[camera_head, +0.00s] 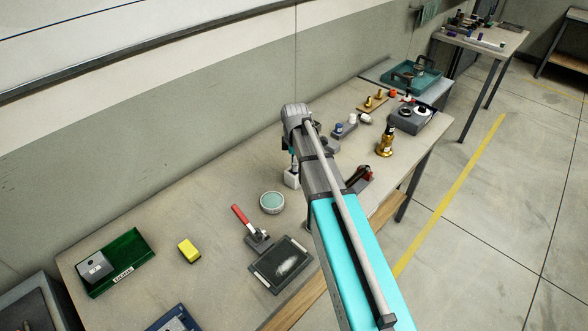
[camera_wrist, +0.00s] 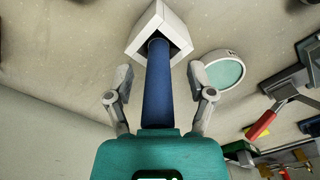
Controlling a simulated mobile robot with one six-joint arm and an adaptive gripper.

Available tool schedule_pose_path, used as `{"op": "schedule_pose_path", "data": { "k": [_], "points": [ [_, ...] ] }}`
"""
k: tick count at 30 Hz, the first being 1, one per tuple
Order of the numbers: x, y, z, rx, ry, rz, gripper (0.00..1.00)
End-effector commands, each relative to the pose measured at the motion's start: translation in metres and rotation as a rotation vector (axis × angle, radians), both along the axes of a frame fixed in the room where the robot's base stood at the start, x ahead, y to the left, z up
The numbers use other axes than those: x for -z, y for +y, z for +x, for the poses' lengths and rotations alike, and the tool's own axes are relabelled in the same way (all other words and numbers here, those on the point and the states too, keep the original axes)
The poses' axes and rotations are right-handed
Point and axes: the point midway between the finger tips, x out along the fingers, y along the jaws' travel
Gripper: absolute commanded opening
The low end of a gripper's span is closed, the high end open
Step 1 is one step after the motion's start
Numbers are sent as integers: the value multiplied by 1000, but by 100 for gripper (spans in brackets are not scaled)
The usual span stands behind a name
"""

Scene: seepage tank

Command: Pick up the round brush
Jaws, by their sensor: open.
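A dark blue cylinder (camera_wrist: 158,85), which looks like the handle of the round brush, stands in a white square holder (camera_wrist: 146,24) in the wrist view. Its lower end is inside the holder, so no bristles show. My gripper (camera_wrist: 160,97) is open, with one finger on each side of the blue handle and a visible gap on both sides. In the head view the white holder (camera_head: 291,180) stands on the workbench below my wrist, and my arm hides part of this area.
A round teal-topped dish (camera_head: 272,202) stands close to the holder; it also shows in the wrist view (camera_wrist: 219,72). A red-handled clamp (camera_head: 242,216), a dark plate (camera_head: 281,265), a yellow block (camera_head: 189,250) and a green tray (camera_head: 133,244) lie on the workbench (camera_head: 215,218).

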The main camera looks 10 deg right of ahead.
Motion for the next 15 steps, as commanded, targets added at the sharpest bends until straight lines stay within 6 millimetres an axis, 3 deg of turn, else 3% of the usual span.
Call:
{"op": "schedule_pose_path", "data": {
  "k": [9, 15],
  "points": [
    [0, 0, 0, 0, 0, 0, 70],
    [0, 0, 0, 0, 0, 0, 33]
  ]
}}
